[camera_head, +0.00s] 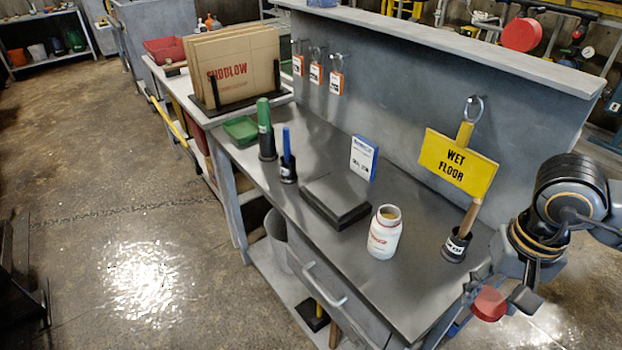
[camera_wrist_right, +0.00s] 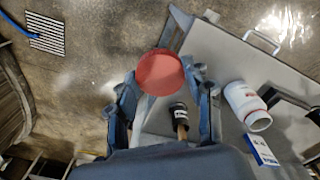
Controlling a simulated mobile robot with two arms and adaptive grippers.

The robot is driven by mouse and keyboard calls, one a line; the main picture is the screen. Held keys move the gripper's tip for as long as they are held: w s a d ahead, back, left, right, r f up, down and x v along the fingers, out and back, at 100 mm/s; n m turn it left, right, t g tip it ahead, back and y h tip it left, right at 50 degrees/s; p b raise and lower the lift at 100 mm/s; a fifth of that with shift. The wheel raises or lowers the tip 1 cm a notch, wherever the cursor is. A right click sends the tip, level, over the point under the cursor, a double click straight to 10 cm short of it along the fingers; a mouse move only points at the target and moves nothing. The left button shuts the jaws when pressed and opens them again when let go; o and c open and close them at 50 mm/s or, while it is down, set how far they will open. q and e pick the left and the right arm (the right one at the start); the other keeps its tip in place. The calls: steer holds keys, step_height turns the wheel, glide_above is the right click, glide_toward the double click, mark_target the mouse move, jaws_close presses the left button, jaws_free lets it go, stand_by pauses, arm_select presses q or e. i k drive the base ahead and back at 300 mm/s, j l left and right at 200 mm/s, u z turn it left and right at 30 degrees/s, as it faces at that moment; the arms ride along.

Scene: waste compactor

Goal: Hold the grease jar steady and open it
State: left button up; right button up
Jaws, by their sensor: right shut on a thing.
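The white grease jar (camera_head: 384,236) with red lettering stands upright on the grey bench, its mouth uncovered and something yellowish inside. It also shows in the right wrist view (camera_wrist_right: 243,101). My right gripper (camera_head: 489,301) is shut on a round red lid (camera_head: 488,304), at the right end of the bench and apart from the jar. In the right wrist view the lid (camera_wrist_right: 160,72) sits between the fingertips of the right gripper (camera_wrist_right: 162,84). No gripper touches the jar. My left gripper is not in view.
A black holder (camera_head: 456,245) with a wooden handle stands between the jar and my right gripper. A dark flat box (camera_head: 335,200) and a blue-white carton (camera_head: 364,157) are left of the jar. The yellow sign (camera_head: 457,163) hangs behind. The bench front near the jar is clear.

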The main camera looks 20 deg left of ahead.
mark_target(384, 235)
steer(key=i+j+u, duration=0.1)
steer(key=u, duration=0.25)
steer(key=i+u, duration=0.15)
steer(key=u, duration=0.2)
steer(key=i+u, duration=0.15)
steer(key=u, duration=0.25)
steer(key=i, duration=0.7)
